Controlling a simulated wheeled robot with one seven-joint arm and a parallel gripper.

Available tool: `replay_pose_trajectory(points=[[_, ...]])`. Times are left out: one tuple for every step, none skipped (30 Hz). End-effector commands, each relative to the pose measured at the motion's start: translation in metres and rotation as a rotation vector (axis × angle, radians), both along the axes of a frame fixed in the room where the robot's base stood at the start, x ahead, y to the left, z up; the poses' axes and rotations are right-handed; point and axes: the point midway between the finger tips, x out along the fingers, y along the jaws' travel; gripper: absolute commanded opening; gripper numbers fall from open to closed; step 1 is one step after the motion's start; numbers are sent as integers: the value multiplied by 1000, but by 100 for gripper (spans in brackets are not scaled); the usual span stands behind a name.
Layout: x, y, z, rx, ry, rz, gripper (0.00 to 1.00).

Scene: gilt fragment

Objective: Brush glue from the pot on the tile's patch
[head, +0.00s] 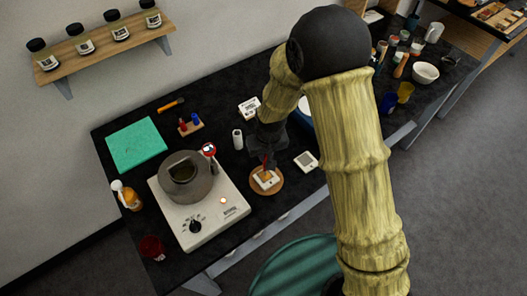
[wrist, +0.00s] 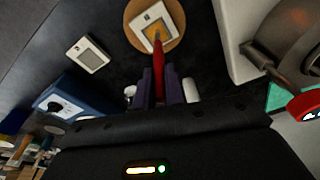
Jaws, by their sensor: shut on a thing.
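My gripper (wrist: 160,92) is shut on a red-handled brush (wrist: 158,62). In the wrist view the brush points at the white tile (wrist: 149,20) with its amber patch; its tip is over or on the patch, and I cannot tell whether it touches. In the head view the tile (head: 266,179) lies on a round wooden board (head: 277,188), with the brush (head: 265,160) above it and my gripper (head: 268,142) just behind. The glue pot (head: 186,180) is a grey, open vessel on the white hot plate (head: 213,208) to the left, its red-tipped handle towards the tile.
A second tile (head: 306,161) lies right of the board. A white bottle (head: 237,139), a small rack (head: 190,126) and a green mat (head: 136,145) are behind the pot. A blue device (wrist: 72,108) is near my gripper.

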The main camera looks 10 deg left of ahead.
Motion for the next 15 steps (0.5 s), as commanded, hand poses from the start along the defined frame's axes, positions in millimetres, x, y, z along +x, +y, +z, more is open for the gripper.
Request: replay_pose_trajectory(points=[[-3,-4,-1,-2,1,-1,0],[-4,-5,-1,-2,1,-1,0],[-6,-7,-1,-1,0,-1,0],[-7,-9,-2,0,1,-1,0],[-9,-10,-2,-1,1,0,0],[-10,-12,-1,0,0,0,0],[-10,-12,-1,0,0,0,0],[-11,-13,-1,0,0,0,0],[-11,-13,-1,-1,1,0,0],[-11,-13,-1,-1,1,0,0],[-11,-13,-1,-1,1,0,0],[-11,-13,-1,-1,1,0,0],[-11,-13,-1,-1,1,0,0],[-11,-13,-1,-1,1,0,0],[-11,-13,-1,-1,1,0,0]])
